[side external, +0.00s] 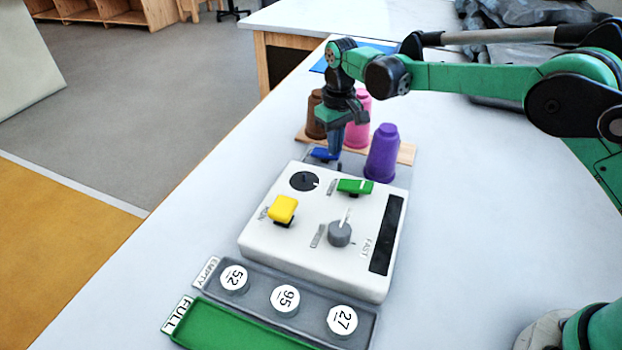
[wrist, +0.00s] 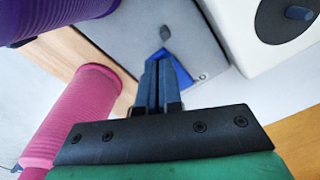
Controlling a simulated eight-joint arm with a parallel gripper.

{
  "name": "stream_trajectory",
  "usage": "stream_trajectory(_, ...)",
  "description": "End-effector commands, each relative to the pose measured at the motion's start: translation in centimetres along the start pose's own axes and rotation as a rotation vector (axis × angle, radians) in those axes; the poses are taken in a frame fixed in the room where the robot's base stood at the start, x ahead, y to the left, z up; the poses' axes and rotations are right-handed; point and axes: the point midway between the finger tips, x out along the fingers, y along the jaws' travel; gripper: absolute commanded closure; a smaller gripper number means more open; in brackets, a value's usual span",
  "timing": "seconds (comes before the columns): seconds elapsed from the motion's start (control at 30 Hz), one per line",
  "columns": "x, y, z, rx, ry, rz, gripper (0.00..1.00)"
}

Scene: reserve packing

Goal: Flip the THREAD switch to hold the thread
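My gripper (side external: 335,150) points down behind the white machine box, over a blue lever (side external: 322,155) on a grey plate. In the wrist view my two dark fingers (wrist: 160,72) lie close together, shut, with nothing visible between them. The blue lever (wrist: 183,76) shows just beyond and beside them; I cannot tell whether they touch it. The white box (side external: 275,245) carries a yellow switch (side external: 282,208), a green switch (side external: 355,187) and a grey knob (side external: 340,234). I cannot read a THREAD label on any of them.
Purple (side external: 382,155), pink (side external: 357,130) and brown (side external: 315,115) spools stand on a wooden board close to my gripper. A grey EMPTY tray (side external: 258,302) with numbered round bobbins and a green FULL tray (side external: 225,325) lie in front. The white table is clear at left and right.

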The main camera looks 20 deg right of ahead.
Motion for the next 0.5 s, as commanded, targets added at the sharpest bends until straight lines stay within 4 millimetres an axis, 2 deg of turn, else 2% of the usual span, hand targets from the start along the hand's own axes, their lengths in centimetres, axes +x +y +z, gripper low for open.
stream_trajectory(0.33, 0.49, -0.02, -0.03, 0.0, 0.001, 0.0, 1.0)
stream_trajectory(0.5, -0.18, -0.02, -0.06, 0.0, 0.002, 0.0, 1.0)
